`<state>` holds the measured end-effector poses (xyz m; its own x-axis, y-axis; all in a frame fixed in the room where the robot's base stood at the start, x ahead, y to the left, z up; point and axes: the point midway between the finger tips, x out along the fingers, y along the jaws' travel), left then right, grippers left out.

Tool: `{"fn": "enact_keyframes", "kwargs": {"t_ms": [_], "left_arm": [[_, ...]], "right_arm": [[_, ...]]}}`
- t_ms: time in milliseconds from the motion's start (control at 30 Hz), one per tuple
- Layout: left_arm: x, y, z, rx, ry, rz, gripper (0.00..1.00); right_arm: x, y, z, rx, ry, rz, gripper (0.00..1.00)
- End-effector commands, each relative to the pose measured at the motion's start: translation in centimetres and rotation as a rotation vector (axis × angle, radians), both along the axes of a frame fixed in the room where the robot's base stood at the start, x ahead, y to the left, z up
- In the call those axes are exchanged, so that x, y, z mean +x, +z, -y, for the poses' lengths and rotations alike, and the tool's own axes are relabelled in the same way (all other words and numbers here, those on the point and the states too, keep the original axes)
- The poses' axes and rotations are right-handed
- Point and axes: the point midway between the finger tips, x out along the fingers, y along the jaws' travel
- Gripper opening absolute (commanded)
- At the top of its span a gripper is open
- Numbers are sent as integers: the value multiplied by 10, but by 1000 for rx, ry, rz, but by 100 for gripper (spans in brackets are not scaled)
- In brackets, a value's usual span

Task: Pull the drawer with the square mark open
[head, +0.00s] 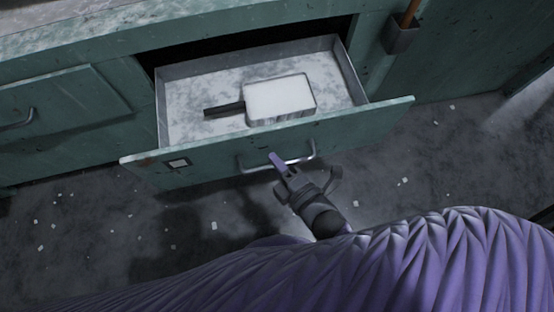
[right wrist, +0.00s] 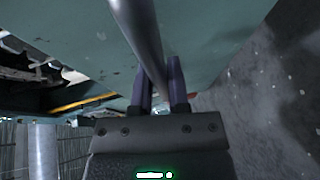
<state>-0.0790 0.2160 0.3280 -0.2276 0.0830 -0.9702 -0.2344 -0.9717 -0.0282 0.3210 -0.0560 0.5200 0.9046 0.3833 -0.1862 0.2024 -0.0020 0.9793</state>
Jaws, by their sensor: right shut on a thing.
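The drawer (head: 215,153) with a white square mark (head: 177,163) on the left of its green front stands pulled out from the cabinet, its inside showing. A metal bar handle (head: 303,161) is on its front. My right gripper (head: 280,163) is at the handle. In the right wrist view, the handle (right wrist: 138,35) runs between the purple fingers of the gripper (right wrist: 160,88), which is shut on it. My left gripper is not in view.
A pale rectangular block or box (head: 279,97) with a dark handle-like bar (head: 224,109) lies in the drawer. Another drawer (head: 65,105), shut, is at the left. A small holder (head: 402,38) hangs on the cabinet at the right. Small pale scraps litter the grey floor (head: 80,230).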

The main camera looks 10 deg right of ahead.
Motion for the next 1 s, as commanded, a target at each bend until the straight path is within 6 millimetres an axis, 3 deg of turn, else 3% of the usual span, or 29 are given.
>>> {"fn": "enact_keyframes", "kwargs": {"t_ms": [33,200,533,800,1000], "left_arm": [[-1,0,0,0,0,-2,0],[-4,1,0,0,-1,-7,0],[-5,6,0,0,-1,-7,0],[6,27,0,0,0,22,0],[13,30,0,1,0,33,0]], "right_arm": [[0,-1,0,-1,-1,-2,22],[0,-1,0,-1,-1,-2,56],[-7,3,3,-1,-1,-2,56],[-66,17,28,-2,-1,-2,56],[-89,19,38,-1,-1,-1,56]]}}
